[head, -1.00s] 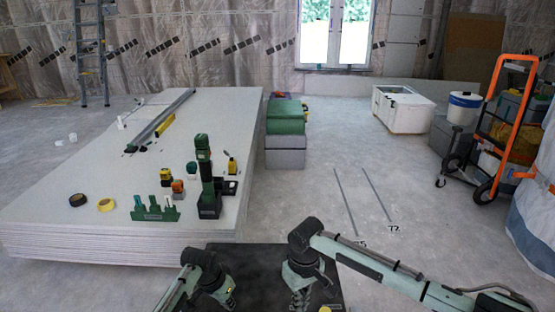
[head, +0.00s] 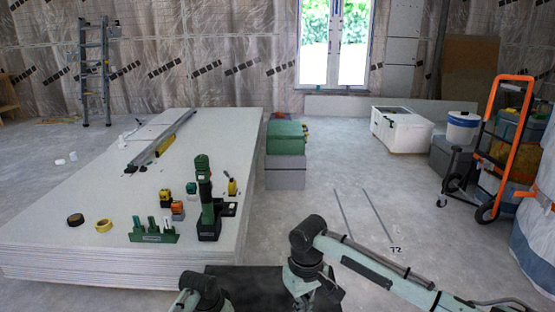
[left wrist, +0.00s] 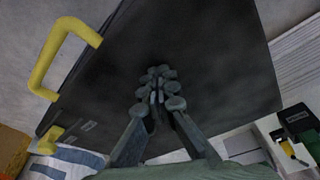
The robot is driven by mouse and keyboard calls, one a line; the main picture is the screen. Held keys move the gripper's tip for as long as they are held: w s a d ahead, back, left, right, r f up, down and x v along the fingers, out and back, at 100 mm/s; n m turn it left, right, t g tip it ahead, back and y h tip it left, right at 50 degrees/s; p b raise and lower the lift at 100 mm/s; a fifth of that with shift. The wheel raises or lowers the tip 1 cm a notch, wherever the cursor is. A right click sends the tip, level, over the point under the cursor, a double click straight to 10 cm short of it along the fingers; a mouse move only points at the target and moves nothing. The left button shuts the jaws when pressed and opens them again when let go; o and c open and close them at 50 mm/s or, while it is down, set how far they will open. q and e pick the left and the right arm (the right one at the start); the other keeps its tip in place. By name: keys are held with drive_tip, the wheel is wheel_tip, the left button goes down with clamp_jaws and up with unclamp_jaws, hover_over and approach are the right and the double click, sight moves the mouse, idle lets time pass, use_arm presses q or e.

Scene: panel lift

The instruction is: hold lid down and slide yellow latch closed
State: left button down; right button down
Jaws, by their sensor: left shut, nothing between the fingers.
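A dark flat panel (left wrist: 215,65) fills much of the left wrist view. A yellow handle (left wrist: 62,50) stands along its left side. A small yellow piece (left wrist: 50,137) is at its lower left corner; I cannot tell whether it is the latch. My left gripper (left wrist: 160,82) is shut and empty in front of the panel; contact is unclear. A dark surface (head: 245,282) also shows at the bottom of the head view; I cannot tell whether it is the lid or my base.
A stack of white boards (head: 90,190) on the left carries several tools. A green box on a grey box (head: 285,172) stands behind. A white chest (head: 402,138) and an orange hand truck (head: 508,130) stand at right. Floor between is open.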

use_arm(q)
drive_tip(key=shift+r, duration=4.4)
